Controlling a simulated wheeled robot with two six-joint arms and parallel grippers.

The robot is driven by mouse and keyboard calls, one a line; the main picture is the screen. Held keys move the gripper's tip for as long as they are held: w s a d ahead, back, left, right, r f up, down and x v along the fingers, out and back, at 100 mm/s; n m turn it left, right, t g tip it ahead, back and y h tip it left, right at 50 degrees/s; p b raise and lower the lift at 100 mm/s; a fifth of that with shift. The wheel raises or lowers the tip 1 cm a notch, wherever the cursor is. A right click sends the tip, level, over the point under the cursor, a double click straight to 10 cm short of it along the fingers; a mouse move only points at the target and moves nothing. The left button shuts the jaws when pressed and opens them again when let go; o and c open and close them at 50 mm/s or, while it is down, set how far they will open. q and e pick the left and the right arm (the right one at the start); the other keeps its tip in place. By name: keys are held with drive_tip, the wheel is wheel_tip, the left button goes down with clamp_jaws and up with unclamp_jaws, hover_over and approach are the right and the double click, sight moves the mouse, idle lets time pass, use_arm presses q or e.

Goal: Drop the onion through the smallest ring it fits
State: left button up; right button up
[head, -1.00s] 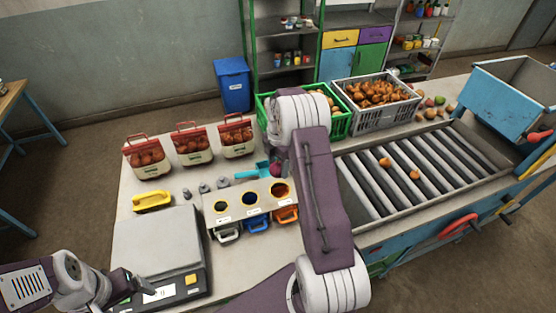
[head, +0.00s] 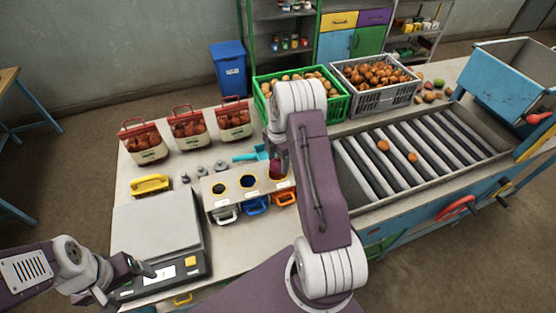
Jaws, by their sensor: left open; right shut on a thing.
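A dark red onion (head: 277,166) is held in my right gripper (head: 278,160). It is over the back part of the right-hand orange ring (head: 284,182) and covers some of it. I cannot tell its exact height above the ring. My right arm hides the stand's right side. My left gripper (head: 150,270) is open and empty near the scale's display.
A scale (head: 157,230) stands at the left front. Red onion sacks (head: 187,125) line the back. A yellow-handled tool (head: 149,184), small weights (head: 203,171) and a teal scoop (head: 250,154) lie near the stand. A roller conveyor (head: 400,165) is to the right.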

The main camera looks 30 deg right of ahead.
drive_tip(key=shift+w+f+b, duration=0.1)
drive_tip(key=shift+f+b, duration=0.2)
drive_tip(key=shift+f, duration=0.65)
use_arm(q)
drive_tip(key=shift+w+f, duration=0.1)
drive_tip(key=shift+f, duration=0.55)
use_arm(e)
drive_tip(key=o, duration=1.5)
drive_tip(key=shift+o, duration=0.2)
drive_tip(key=shift+r, duration=0.1)
drive_tip(key=shift+r, duration=0.25)
wheel_tip(320, 180, up, 8)
drive_tip(key=b, duration=0.2)
drive_tip(key=shift+b, duration=0.35)
use_arm(q)
wheel_tip(320, 180, down, 3)
drive_tip(key=shift+r, duration=0.15)
use_arm(e)
drive_tip(key=shift+r, duration=0.25)
